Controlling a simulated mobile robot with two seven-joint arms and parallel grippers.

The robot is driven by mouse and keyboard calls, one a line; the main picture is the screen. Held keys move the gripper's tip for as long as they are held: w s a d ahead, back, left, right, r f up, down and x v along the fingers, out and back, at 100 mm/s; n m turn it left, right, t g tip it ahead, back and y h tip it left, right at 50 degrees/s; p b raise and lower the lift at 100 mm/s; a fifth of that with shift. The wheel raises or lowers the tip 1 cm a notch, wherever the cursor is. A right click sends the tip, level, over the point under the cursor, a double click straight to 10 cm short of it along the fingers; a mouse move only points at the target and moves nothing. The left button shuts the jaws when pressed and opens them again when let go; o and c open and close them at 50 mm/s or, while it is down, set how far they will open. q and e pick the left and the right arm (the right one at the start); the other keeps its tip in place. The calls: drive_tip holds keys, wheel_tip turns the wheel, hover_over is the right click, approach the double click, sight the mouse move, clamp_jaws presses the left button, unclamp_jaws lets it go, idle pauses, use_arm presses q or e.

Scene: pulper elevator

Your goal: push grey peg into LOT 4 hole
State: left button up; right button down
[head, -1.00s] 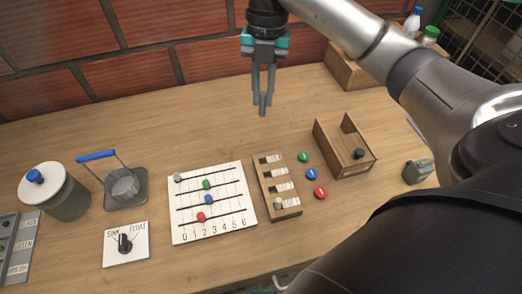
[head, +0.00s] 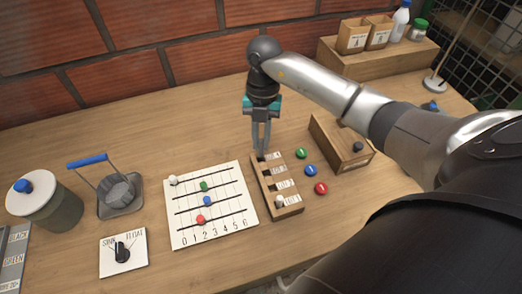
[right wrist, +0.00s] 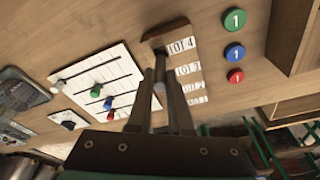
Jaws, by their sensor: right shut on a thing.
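My right gripper (head: 261,152) points down over the far end of this board, at the LOT 4 hole. It is shut on a slim grey peg, whose pale round end (right wrist: 159,87) shows between the fingers in the right wrist view. The peg's lower end is at the dark hole, but how deep it sits I cannot tell. My left gripper is not in view.
Green, blue and red discs (head: 311,170) lie right of the board. A wooden box (head: 326,142) with a dark knob is beyond them. A white chart (head: 192,234) with coloured beads lies left. A sink/float dial (head: 122,252) and jar (head: 50,210) are farther left.

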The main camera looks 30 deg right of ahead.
sight(261, 155)
wheel_tip(261, 155, down, 4)
drive_tip(key=shift+f+b, duration=0.25)
drive_tip(key=shift+b, duration=0.15)
drive_tip(key=c, duration=1.3)
unclamp_jaws()
drive_tip(key=shift+f, duration=0.1)
drive_tip(key=o, duration=0.5)
drive_tip(key=shift+c, duration=0.2)
